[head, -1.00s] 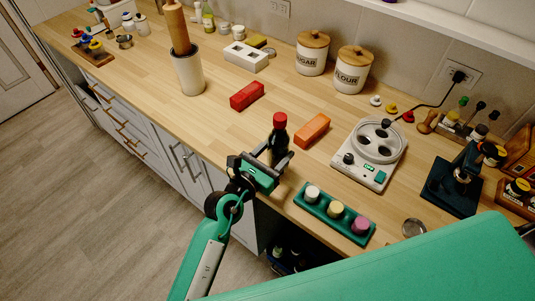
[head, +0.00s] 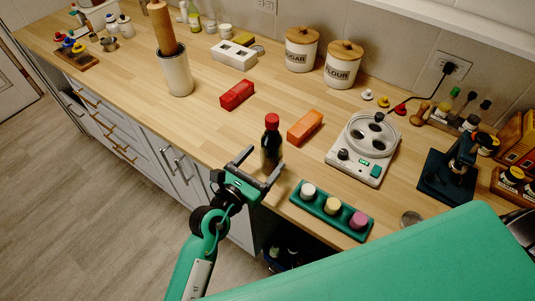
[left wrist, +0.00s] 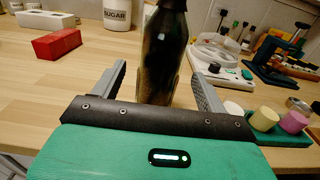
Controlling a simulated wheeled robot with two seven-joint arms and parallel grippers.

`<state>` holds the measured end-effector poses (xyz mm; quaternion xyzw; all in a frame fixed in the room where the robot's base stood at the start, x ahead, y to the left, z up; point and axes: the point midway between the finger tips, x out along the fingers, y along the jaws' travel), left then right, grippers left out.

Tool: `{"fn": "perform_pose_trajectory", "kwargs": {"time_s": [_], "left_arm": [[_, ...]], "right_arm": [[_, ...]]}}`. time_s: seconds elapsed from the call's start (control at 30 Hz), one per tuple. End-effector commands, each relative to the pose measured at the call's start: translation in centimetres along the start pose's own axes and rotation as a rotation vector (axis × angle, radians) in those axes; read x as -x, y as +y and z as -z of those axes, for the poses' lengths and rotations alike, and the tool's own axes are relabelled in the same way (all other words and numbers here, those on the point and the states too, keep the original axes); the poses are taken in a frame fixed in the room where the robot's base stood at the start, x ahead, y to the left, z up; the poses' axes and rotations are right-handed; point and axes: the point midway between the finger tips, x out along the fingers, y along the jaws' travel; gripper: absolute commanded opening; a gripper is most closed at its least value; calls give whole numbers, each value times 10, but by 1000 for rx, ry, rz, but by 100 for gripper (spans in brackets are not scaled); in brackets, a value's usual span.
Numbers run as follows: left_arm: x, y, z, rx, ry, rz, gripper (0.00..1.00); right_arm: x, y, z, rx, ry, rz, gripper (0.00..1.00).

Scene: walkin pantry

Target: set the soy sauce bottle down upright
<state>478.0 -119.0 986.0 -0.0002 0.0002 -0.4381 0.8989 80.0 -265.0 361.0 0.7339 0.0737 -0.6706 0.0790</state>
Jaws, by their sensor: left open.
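The soy sauce bottle (head: 271,145), dark with a red cap, stands upright on the wooden counter (head: 215,130). In the left wrist view the bottle (left wrist: 163,55) rises straight ahead, beyond the fingertips, its cap out of the picture. My left gripper (head: 260,168) is open just in front of the bottle, on the side of the counter's front edge. Its two fingers (left wrist: 160,82) point toward the bottle with a gap on each side and do not appear to touch it. My right gripper is not in view.
A red block (head: 237,95) and an orange block (head: 305,127) lie near the bottle. A green tray with coloured pegs (head: 322,217) is to its right, a white device (head: 362,155) behind that. A grey crock with rolling pin (head: 176,73) stands farther left.

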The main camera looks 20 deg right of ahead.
Motion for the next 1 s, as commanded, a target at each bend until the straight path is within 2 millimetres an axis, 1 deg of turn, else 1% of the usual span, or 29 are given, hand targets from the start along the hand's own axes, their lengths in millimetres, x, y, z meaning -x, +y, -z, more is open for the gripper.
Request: {"fn": "perform_pose_trajectory", "kwargs": {"time_s": [0.03, 0.2, 0.3, 0.4, 0.53, 0.83, 0.93, 1.0], "left_arm": [[13, 0, 4, -1, 2, -1, 75], [50, 0, 3, -1, 1, -1, 75], [67, 0, 3, -1, 2, -1, 75], [79, 0, 2, -1, 1, -1, 75], [87, 0, 0, 0, 0, 0, 75], [88, 1, 0, 15, -4, -1, 75], [88, 5, 2, 104, -24, -7, 75], [89, 12, 6, 227, -51, -16, 75]], "right_arm": [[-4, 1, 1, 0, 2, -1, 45], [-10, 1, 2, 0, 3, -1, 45], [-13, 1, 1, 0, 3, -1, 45], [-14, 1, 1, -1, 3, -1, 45], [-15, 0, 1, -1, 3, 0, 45], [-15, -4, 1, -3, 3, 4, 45], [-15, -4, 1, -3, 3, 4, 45], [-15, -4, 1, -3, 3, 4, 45]]}}
